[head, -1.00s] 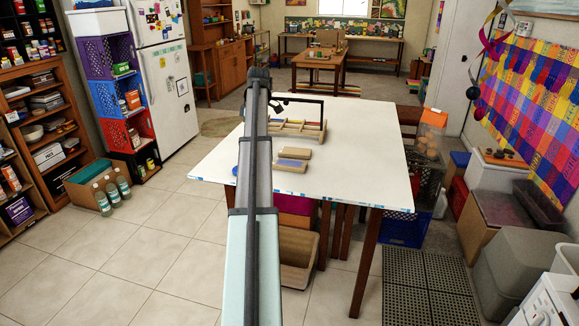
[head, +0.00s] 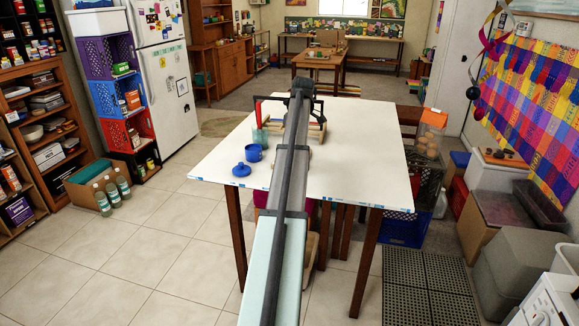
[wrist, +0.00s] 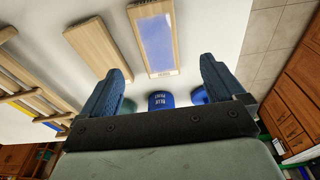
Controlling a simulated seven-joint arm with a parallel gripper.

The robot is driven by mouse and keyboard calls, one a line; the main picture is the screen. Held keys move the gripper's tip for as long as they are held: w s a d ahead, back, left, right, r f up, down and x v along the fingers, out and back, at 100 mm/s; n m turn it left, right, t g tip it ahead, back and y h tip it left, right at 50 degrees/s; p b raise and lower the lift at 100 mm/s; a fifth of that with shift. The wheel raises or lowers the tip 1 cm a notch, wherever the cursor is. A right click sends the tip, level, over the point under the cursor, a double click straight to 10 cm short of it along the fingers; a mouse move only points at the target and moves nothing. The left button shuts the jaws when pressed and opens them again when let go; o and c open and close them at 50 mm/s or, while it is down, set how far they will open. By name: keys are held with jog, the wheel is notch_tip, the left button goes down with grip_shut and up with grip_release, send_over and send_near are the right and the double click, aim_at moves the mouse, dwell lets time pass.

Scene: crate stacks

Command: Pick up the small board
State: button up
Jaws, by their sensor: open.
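Two small wooden boards lie on the white table in the wrist view: a plain one (wrist: 98,50) and one with a blue inset (wrist: 154,36). I cannot tell which one the task means. My gripper (wrist: 160,72) is open and empty, its two blue-grey fingers apart. The blue-inset board lies ahead of the gap between the fingers, and the plain one is off to the left. In the head view my gripper (head: 289,112) is over the far part of the table, and my arm hides most of the boards.
The right side of the white table (head: 365,150) is clear.

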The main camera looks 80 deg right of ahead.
jog(key=f, duration=0.2)
jog(key=w+f, duration=0.1)
jog(key=f, duration=0.5)
jog(key=shift+w+d, duration=0.15)
jog(key=c, duration=1.2)
